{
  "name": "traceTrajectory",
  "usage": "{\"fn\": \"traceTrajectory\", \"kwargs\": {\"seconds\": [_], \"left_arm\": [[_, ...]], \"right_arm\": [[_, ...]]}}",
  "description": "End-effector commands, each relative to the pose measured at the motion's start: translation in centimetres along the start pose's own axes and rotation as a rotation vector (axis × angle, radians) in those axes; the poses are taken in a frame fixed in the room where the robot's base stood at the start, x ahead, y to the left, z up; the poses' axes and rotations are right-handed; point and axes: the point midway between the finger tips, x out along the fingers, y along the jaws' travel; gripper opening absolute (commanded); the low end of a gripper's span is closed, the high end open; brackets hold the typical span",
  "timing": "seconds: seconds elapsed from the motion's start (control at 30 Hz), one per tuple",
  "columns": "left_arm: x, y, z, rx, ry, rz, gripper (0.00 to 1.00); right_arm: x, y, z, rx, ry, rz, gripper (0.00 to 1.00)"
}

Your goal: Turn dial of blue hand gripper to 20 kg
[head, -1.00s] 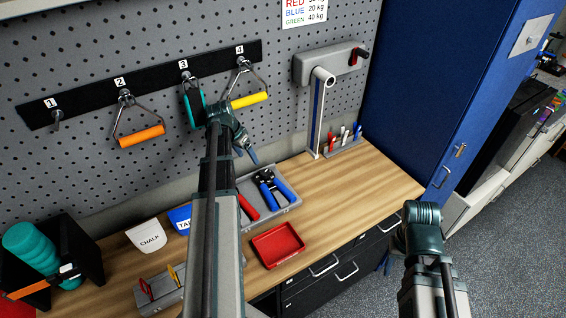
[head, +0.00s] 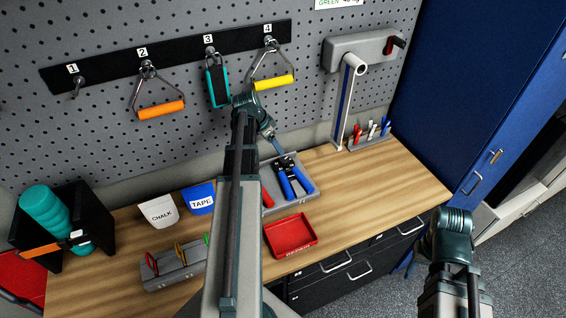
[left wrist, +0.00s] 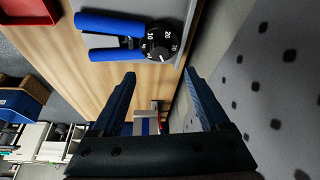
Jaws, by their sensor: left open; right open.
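The blue hand gripper (head: 293,181) lies in a grey tray (head: 297,203) on the bench. Its black dial (left wrist: 162,42) shows in the left wrist view with 10, 20 and 30 around a white mark. I cannot tell which value is set. My left gripper (head: 272,140) is above and behind the tray in the head view, partly hidden by its arm. In the left wrist view its open fingers (left wrist: 165,92) are empty and apart from the dial. My right gripper (head: 409,263) is mostly hidden behind its wrist, low right beside the drawers, away from the tray.
A red hand gripper (head: 266,197) lies beside the blue one. A red tray (head: 291,234) stands in front. Chalk (head: 158,211) and tape (head: 200,198) bins are left. A pegboard rack (head: 175,57) holds coloured handles. A pen holder (head: 370,139) is right; bench space there is clear.

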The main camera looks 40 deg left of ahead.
Motion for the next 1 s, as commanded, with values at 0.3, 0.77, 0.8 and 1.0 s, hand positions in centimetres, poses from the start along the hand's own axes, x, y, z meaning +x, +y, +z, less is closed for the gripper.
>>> {"fn": "traceTrajectory", "kwargs": {"seconds": [0.3,0.77,0.8,1.0], "left_arm": [[5.7,0.0,0.2,0.001,0.0,0.001,0.78],[10.2,0.0,0.1,0.0,-0.001,0.0,0.78],[10.2,0.0,0.0,0.0,-0.001,0.0,0.78],[10.1,0.0,0.0,0.0,-0.001,0.0,0.78]], "right_arm": [[5.3,-0.5,-0.3,-0.008,0.0,0.002,0.5],[9.3,-0.9,-0.6,-0.005,0.0,0.001,0.5],[9.3,-0.9,-0.6,-0.005,0.0,0.001,0.5],[9.2,-0.8,-0.5,-0.005,0.0,0.001,0.5]]}}
